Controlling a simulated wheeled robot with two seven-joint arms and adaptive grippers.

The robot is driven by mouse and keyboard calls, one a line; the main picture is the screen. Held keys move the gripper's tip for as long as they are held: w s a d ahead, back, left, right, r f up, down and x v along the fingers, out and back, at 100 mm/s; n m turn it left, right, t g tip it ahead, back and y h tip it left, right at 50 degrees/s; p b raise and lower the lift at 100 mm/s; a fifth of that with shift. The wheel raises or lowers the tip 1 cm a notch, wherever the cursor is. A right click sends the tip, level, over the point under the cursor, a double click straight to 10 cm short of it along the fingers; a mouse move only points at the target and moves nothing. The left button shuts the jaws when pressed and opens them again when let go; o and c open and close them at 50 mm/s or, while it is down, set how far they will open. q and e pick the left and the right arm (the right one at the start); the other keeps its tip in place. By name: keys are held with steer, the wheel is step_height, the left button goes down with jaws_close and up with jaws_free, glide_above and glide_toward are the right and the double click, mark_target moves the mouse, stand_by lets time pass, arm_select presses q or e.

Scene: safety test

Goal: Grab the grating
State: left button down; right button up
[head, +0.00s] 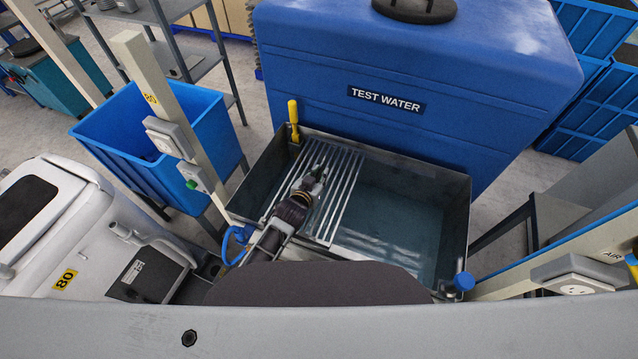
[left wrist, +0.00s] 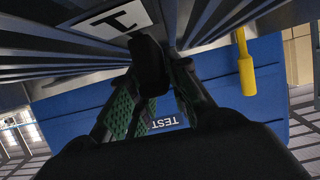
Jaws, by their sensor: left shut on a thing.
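The grating (head: 339,196) is a set of parallel light metal bars over the left part of a dark metal water basin (head: 452,188). My left gripper (head: 318,173) reaches over the grating from the front and is shut on it. In the left wrist view, the green-padded fingers (left wrist: 150,105) converge beside a dark part, with the grating bars (left wrist: 60,68) on both sides. The exact contact is partly hidden by the fingers. My right gripper is not in view.
A blue tank (head: 420,65) labelled TEST WATER stands behind the basin. A yellow handle (head: 293,112) rises at the basin's back left corner. A blue bin (head: 150,125) and a post (head: 165,110) stand left. The basin's right part holds only water.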

mark_target(319, 175)
arm_select(q)
steer(key=shift+r, duration=0.15)
steer(key=shift+r, duration=5)
